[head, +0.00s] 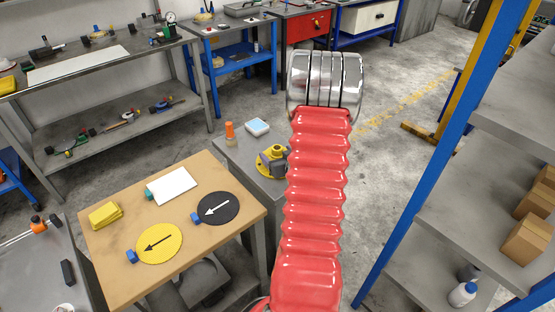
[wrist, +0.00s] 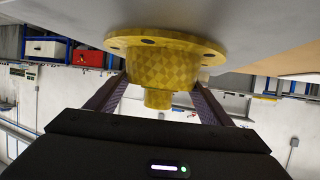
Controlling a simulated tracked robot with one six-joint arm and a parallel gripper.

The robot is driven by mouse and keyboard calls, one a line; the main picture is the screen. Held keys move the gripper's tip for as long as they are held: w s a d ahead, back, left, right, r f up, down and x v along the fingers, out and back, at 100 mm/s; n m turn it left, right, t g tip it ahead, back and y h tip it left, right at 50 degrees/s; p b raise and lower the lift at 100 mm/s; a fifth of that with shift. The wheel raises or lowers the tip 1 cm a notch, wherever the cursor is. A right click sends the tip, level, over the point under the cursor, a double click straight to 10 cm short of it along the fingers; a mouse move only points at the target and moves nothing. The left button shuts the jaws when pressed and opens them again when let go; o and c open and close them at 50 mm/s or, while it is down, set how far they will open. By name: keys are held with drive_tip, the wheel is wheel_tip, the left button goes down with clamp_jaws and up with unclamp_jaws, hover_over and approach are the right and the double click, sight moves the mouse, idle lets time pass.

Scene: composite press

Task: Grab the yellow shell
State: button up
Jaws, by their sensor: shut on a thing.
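The yellow shell (wrist: 160,70) fills the middle of the wrist view. It has a wide round flange with dark holes and a narrower stepped hub. My gripper (wrist: 160,92) has its two dark fingers on either side of the shell's body, shut on it. The flange side faces the grey table top (wrist: 255,45); I cannot tell whether it touches. In the head view the shell (head: 268,172) shows at the grey table, just left of my red arm, partly covered by a grey part. Most of my gripper is hidden there.
A wooden table (head: 110,210) at lower left holds yellow and black arrow discs, a white pad and a yellow block. A blue-posted shelf (head: 440,200) rises at right.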

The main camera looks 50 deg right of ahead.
sight(277, 148)
drive_tip(key=shift+r, duration=0.1)
drive_tip(key=shift+r, duration=4.95)
